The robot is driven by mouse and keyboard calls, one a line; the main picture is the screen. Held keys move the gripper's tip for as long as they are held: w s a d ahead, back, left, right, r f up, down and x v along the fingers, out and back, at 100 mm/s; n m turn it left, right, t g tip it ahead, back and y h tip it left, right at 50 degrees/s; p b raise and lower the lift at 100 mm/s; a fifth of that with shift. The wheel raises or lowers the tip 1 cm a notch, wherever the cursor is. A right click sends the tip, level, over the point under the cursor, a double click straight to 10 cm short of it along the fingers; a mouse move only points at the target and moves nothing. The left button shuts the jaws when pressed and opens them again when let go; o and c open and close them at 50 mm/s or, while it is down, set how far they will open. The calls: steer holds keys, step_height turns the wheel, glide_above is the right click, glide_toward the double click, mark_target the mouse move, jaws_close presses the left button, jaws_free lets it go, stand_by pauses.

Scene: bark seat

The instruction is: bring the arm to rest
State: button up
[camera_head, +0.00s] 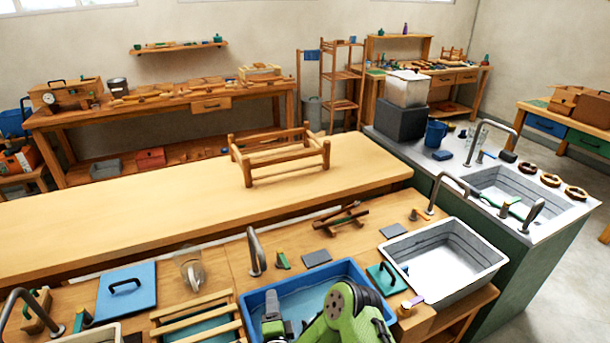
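My green arm (345,315) reaches in from the bottom edge and stands over the blue tub (346,266). My gripper (280,328) seems to be the grey and black part at the arm's left, low over the tub. It is small and partly cut by the frame's edge, so I cannot tell whether its fingers are open or shut. I see nothing clearly held in it. A wooden seat frame (283,160) with short legs stands upright on the long wooden table (120,212), well beyond the arm.
A grey basin (440,262) and a green board (386,279) lie right of the arm.

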steer(key=w+a+r+n+g+y+b, duration=0.25)
steer(key=r+n+y, duration=0.25)
steer(key=r+n, duration=0.45)
steer(key=s+d+r+n+g+h+b, duration=0.1)
steer(key=s+d+r+n+g+b, duration=0.15)
steer(key=d+r+n+g, duration=0.35)
steer(key=s+d+r+h+b, duration=0.1)
steer(key=s+d+r+h, duration=0.2)
steer(key=s+d, duration=0.45)
steer(key=s+d+r+h+b, duration=0.2)
steer(key=s+d+r, duration=0.1)
steer(key=s+d, duration=0.45)
steer(key=s+d+f+g, duration=0.1)
steer(key=s+d, duration=0.1)
steer(key=s, duration=0.5)
steer(key=s+d+f+g+h+b, duration=0.1)
steer(key=s+d+g, duration=0.1)
steer(key=s, duration=0.6)
steer(key=shift+s+d, duration=0.3)
steer(key=shift+d, duration=0.3)
